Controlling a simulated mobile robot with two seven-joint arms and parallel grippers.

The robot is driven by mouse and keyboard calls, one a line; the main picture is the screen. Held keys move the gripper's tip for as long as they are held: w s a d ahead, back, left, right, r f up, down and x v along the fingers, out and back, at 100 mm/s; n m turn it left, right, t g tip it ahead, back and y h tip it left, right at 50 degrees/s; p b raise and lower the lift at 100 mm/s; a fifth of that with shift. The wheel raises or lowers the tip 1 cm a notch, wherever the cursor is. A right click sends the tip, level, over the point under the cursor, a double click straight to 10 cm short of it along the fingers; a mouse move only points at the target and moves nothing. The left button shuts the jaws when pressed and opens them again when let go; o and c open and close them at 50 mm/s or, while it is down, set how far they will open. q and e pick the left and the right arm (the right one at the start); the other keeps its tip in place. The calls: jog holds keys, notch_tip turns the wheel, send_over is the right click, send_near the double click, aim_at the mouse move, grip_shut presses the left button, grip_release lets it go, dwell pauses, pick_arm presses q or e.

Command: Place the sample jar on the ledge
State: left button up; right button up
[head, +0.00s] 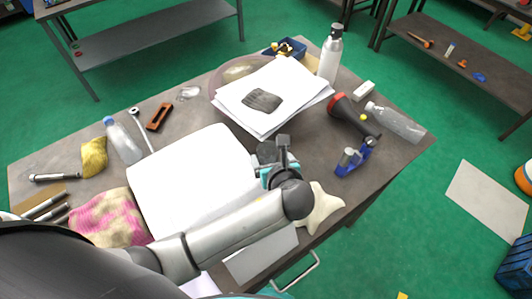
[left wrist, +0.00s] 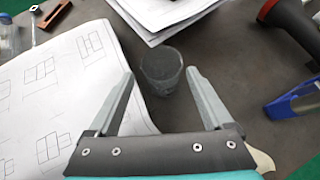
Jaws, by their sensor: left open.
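A dark, clear jar (left wrist: 162,66), which looks like the sample jar, stands on the grey table in the left wrist view. My left gripper (left wrist: 160,74) is open, with one finger on each side of the jar and visible gaps between. In the head view the left gripper (head: 268,158) is over the table's middle, right of the white sheet; my wrist and fingers largely hide the jar there. I cannot tell which surface is the ledge.
A drawing sheet (left wrist: 62,85) lies left of the jar. A paper stack (head: 262,122) with a dark cloth is behind. A blue clamp-like tool (head: 358,158), a red-and-black torch (head: 350,112) and a clear bottle (head: 396,122) lie to the right. A spray bottle (head: 330,55) stands at the back.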

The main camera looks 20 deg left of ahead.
aim_at(266, 148)
pick_arm(q)
jog(key=shift+x, duration=0.8)
jog(key=b+x, duration=0.1)
jog(key=x, duration=0.2)
jog(key=shift+w+d+f, duration=0.1)
jog(key=shift+w+f, duration=0.25)
jog(key=shift+w, duration=0.05)
jog(key=c, duration=1.3)
pick_arm(e)
jog(key=shift+s+f, duration=0.55)
jog(key=shift+s, duration=0.1)
